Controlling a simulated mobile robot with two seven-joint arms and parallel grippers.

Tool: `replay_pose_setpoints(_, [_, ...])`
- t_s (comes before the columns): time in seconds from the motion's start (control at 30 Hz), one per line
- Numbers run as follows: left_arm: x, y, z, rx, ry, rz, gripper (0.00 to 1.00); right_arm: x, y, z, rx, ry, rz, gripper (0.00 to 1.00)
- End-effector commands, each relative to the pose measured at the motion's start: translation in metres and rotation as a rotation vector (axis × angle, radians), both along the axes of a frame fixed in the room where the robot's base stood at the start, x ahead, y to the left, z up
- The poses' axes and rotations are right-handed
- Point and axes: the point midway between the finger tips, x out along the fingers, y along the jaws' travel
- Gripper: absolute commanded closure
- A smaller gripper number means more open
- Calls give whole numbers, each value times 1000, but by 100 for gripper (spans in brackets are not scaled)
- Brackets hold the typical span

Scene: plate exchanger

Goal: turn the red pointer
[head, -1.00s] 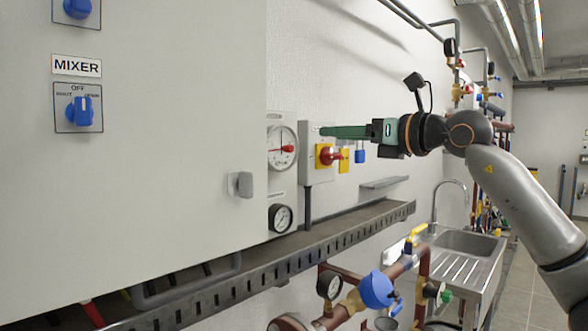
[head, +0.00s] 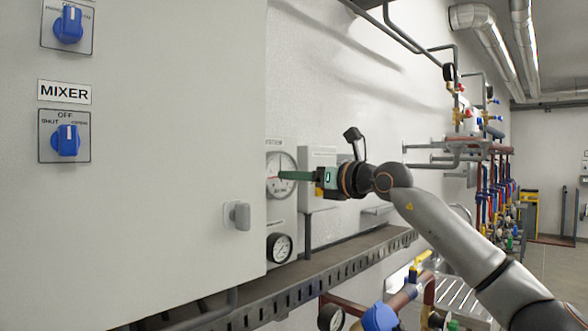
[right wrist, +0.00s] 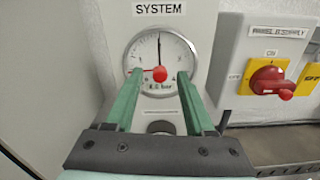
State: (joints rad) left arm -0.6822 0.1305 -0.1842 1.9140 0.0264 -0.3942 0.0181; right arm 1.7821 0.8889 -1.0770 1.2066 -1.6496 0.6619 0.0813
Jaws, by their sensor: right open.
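The red pointer (right wrist: 159,73) is on the round white gauge (right wrist: 150,50) under the SYSTEM label in the right wrist view. Its red arm points left from a round red hub, and a thin black needle points up. My right gripper (right wrist: 159,77) is open, its green fingers on either side of the hub; I cannot tell whether they touch the gauge. In the head view the fingers of my right gripper (head: 282,175) reach the front of the gauge (head: 280,161) and hide the red pointer. My left gripper is not in view.
A red and yellow rotary switch (right wrist: 268,78) is just right of the gauge. A smaller black-rimmed gauge (head: 280,247) sits below it. A grey cabinet (head: 170,210) with a latch (head: 237,215) stands at left. A perforated cable tray (head: 330,264) runs below.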

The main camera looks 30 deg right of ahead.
Motion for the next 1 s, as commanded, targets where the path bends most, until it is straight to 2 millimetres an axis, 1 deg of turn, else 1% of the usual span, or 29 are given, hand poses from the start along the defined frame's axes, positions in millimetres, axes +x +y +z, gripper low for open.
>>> replay_pose_setpoints(0.03, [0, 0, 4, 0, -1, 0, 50, 5, 2, 1, 2, 2, 0, 46])
replay_pose_setpoints(0.13, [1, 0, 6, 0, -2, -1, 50, 10, 4, 0, 1, 1, 0, 46])
replay_pose_setpoints(0.43, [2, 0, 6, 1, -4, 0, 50, 12, 4, -1, 0, 0, -1, 46])
replay_pose_setpoints(0.9, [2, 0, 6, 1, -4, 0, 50, 11, 4, 0, 0, 0, -1, 99])
replay_pose_setpoints(1.0, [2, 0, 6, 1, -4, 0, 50, 11, 3, 0, 0, -1, -1, 100])
